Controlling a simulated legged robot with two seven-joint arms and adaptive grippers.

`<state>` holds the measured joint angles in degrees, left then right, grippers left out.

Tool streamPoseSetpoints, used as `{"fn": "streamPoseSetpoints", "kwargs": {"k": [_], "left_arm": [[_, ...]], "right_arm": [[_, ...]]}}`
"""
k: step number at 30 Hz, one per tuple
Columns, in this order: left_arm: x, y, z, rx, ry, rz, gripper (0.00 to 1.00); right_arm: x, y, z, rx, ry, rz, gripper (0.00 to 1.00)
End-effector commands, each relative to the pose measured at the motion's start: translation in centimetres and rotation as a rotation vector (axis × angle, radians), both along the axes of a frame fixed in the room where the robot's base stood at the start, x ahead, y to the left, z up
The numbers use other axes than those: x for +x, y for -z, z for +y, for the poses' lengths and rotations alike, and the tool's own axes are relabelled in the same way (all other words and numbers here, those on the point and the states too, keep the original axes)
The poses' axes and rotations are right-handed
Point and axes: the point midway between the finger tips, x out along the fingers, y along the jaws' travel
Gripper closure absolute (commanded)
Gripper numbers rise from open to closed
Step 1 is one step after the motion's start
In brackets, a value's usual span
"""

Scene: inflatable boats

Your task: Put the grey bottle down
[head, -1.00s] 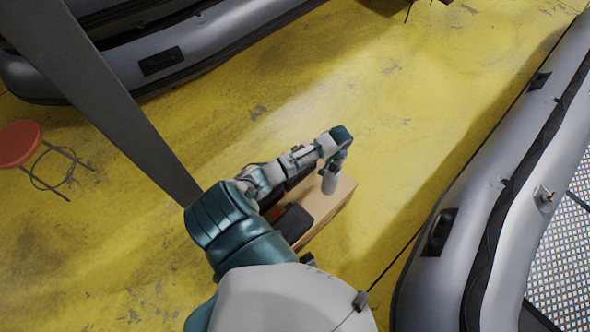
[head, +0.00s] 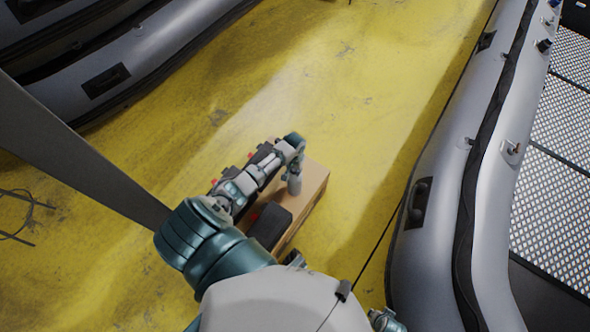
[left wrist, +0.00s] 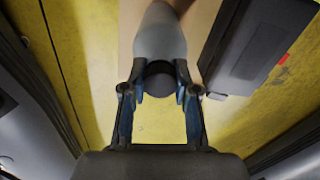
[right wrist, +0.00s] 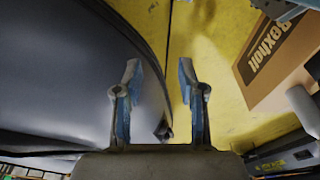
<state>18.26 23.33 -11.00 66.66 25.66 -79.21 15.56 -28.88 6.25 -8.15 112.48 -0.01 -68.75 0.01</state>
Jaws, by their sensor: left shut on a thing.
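The grey bottle (head: 294,185) is held by my left gripper (head: 291,160) over the top of a cardboard box (head: 314,188). It looks about upright, with its lower end over the box top. I cannot tell whether it touches the box. In the left wrist view the grey bottle (left wrist: 160,32) has its dark end between the fingers of my left gripper (left wrist: 160,78), which are shut on it. My right gripper (right wrist: 159,72) is open and empty, with the box (right wrist: 275,62) to its right in the right wrist view.
A black case (head: 268,224) lies close to the box's left side. A grey inflatable boat (head: 452,180) lies to the right and another boat (head: 150,50) at upper left. A dark slanted beam (head: 75,150) crosses the left. Yellow floor (head: 340,90) beyond the box is clear.

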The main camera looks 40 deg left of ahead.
Motion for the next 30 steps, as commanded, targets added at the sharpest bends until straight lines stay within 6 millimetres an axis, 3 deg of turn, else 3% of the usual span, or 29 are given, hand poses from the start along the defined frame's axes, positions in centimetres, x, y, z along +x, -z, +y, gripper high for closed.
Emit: {"fn": "streamPoseSetpoints", "kwargs": {"k": [9, 10, 12, 24, 30], "left_arm": [[0.0, 0.3, 0.0, -0.001, 0.0, -0.001, 1.0], [0.0, 0.2, 0.0, -0.001, 0.0, -0.001, 0.63], [0.0, 0.2, 0.0, -0.001, 0.0, -0.001, 0.46], [0.0, -0.4, 0.0, 0.0, 0.0, -0.001, 0.46], [0.1, -3.7, 0.0, -0.001, 0.001, -0.005, 0.46]], "right_arm": [[0.1, -0.2, 0.0, 0.0, 0.0, -0.001, 0.6], [0.1, -0.3, 0.0, 0.0, 0.0, -0.002, 0.6], [0.1, -0.3, 0.0, 0.0, 0.0, -0.002, 0.6], [0.3, -0.5, 0.1, 0.001, 0.0, -0.008, 0.6], [-0.8, 2.9, -0.1, -0.002, -0.004, 0.013, 0.6]]}}
